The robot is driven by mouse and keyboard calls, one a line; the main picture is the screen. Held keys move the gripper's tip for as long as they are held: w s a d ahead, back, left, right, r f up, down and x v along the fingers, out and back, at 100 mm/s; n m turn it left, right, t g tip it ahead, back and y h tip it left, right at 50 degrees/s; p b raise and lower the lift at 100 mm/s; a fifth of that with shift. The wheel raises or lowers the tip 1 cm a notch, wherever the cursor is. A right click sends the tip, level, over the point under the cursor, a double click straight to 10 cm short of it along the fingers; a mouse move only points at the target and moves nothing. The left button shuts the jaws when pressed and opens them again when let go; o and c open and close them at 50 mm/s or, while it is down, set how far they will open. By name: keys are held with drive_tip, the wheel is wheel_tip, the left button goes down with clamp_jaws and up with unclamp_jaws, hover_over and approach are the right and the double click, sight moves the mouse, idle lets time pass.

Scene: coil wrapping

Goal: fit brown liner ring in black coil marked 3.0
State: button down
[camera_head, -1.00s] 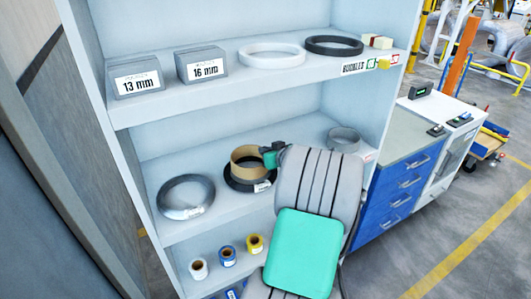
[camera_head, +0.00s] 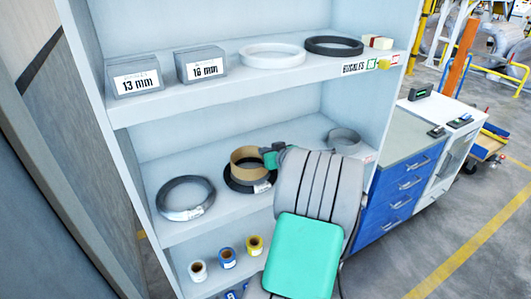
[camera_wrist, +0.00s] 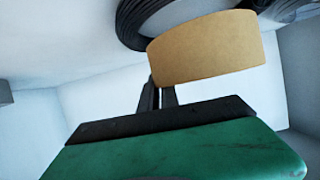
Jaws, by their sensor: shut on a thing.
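The brown liner ring (camera_head: 248,156) stands over the middle of a black coil (camera_head: 236,184) on the middle shelf. Its lower edge seems to sit within the coil's opening, but how deep I cannot tell. My gripper (camera_head: 272,155) is shut on the ring's right side. In the wrist view the brown ring (camera_wrist: 207,48) shows as a wide band at the dark fingers (camera_wrist: 157,92), with the black coil (camera_wrist: 135,25) beyond it. The coil carries a white label (camera_head: 262,187), too small to read. My arm hides part of the coil's right side.
Another dark coil (camera_head: 186,198) lies to the left on the same shelf (camera_head: 185,232), and a grey ring (camera_head: 344,140) lies to the right. The upper shelf holds grey boxes (camera_head: 201,64), a white ring (camera_head: 272,54) and a black ring (camera_head: 334,46). Small tape rolls (camera_head: 227,258) stand below.

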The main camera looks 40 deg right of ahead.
drive_tip(key=shift+f+b, duration=1.85)
drive_tip(key=shift+b, duration=0.1)
drive_tip(key=c, duration=1.5)
unclamp_jaws()
drive_tip(key=b+v, duration=0.1)
drive_tip(key=v, duration=0.6)
drive_tip(key=shift+s+a+r, duration=0.1)
drive_tip(key=shift+s+r, duration=0.1)
drive_tip(key=shift+s, duration=0.15)
